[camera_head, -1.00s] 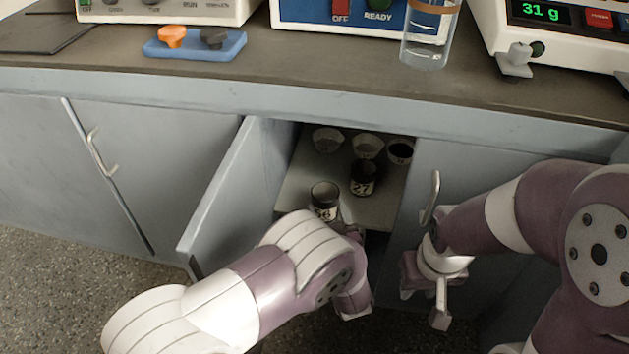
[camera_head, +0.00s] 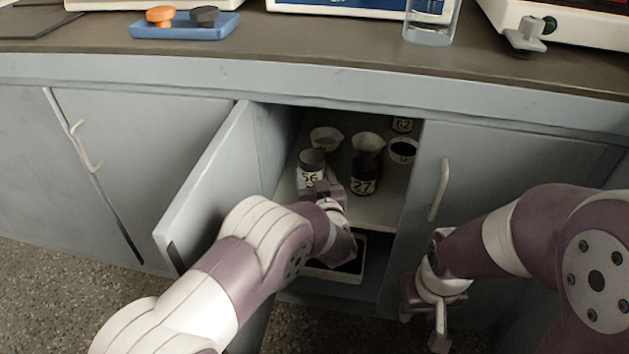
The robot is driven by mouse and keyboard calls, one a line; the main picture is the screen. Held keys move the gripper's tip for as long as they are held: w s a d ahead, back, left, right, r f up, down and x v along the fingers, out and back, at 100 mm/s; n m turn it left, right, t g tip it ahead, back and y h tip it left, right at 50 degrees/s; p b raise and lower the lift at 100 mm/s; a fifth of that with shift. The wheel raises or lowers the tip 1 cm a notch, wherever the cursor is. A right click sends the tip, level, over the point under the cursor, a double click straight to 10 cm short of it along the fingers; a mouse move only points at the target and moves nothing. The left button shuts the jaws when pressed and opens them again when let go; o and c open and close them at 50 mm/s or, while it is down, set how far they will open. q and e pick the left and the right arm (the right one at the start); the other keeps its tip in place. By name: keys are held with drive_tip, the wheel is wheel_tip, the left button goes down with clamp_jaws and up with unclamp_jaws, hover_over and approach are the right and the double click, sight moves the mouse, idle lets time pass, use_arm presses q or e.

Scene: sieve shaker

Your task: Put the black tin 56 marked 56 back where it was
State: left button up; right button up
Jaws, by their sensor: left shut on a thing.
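The tin marked 56 (camera_head: 311,161) is inside the open cupboard, near the left side of the shelf (camera_head: 375,212). My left gripper (camera_head: 320,187) reaches in from the front and is shut on this tin; the fingers are partly hidden. I cannot tell whether the tin's base touches the shelf. A black tin marked 27 (camera_head: 365,176) stands just right of it. My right gripper (camera_head: 437,315) hangs in front of the closed right door, away from the tins; its fingers are too unclear to read.
The open door (camera_head: 205,190) stands left of my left arm. A tray (camera_head: 350,275) lies on the level below. The closed right door has a handle (camera_head: 439,190).

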use_arm(q)
drive_tip(key=shift+f, duration=0.15)
drive_tip(key=o, duration=1.1)
drive_tip(key=shift+r, duration=0.2)
drive_tip(key=p+v, duration=0.5)
drive_tip(key=v, duration=0.7)
drive_tip(key=shift+p, duration=0.4)
